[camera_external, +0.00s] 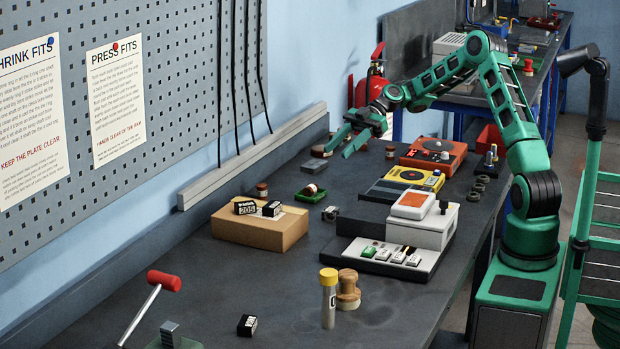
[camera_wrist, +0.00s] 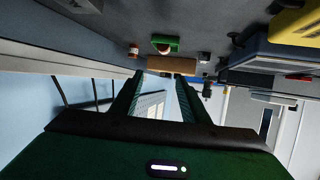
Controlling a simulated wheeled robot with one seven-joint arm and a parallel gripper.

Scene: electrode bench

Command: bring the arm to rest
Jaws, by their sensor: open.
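My green arm reaches from its base at the right, over the bench (camera_external: 290,290), toward the back wall. My gripper (camera_external: 341,147) hangs above the back part of the bench. Its two fingers stand apart with nothing between them. In the wrist view, the gripper (camera_wrist: 160,82) also shows both green fingers spread and empty, and that view looks upside down along the bench. No object touches the fingers in either view.
A cardboard box (camera_external: 260,229) with small dark blocks, a yellow device (camera_external: 405,183), an orange device (camera_external: 434,155) and a white device (camera_external: 422,224) stand on the bench. A pegboard (camera_external: 180,100) lines the wall.

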